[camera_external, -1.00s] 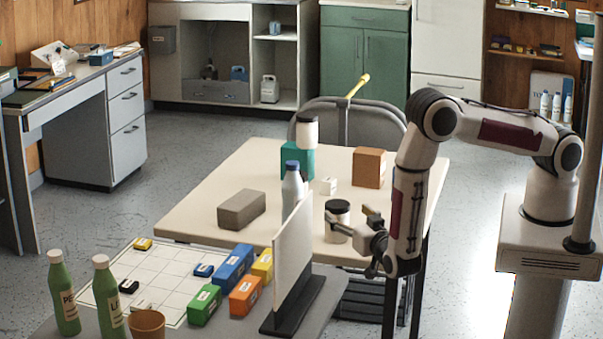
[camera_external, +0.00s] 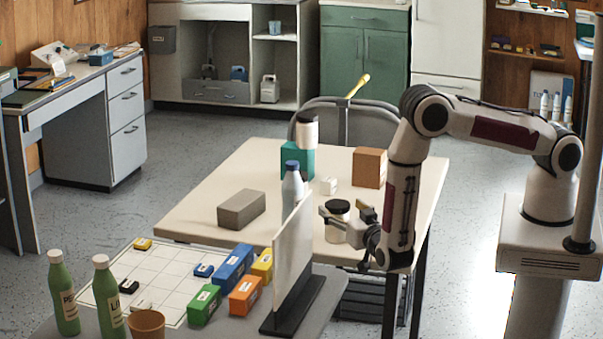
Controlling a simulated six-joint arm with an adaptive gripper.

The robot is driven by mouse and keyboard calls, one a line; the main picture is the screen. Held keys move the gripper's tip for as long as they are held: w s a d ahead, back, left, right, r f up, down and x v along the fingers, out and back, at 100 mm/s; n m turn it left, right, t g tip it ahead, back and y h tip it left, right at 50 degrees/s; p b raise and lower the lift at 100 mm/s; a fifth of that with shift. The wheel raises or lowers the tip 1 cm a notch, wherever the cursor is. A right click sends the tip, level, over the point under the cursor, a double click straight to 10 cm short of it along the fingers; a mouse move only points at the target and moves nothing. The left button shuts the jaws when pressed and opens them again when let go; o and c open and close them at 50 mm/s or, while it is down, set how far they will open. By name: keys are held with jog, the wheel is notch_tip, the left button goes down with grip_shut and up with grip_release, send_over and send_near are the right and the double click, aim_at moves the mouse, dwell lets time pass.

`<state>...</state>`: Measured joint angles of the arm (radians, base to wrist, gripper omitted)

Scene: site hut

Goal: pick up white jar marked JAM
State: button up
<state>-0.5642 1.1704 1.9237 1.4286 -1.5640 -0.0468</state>
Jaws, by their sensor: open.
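A white jar with a black lid (camera_external: 337,231) stands upright on the cream table. My gripper (camera_external: 344,216) is open at this jar, with one finger showing on its left and the other on its right. I cannot tell whether the fingers touch it. The gripper hides part of the jar's lower right side. A second white jar with a dark lid (camera_external: 307,134) stands on a teal box (camera_external: 296,161) farther back. No JAM marking is readable on either jar from here.
A white bottle with a blue cap (camera_external: 292,186) and an upright white panel (camera_external: 293,250) stand left of my gripper.

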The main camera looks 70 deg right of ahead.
aim_at(338, 204)
jog(key=shift+x, duration=1.8)
grip_shut()
jog(key=shift+r, duration=0.1)
jog(key=shift+r, duration=4.9)
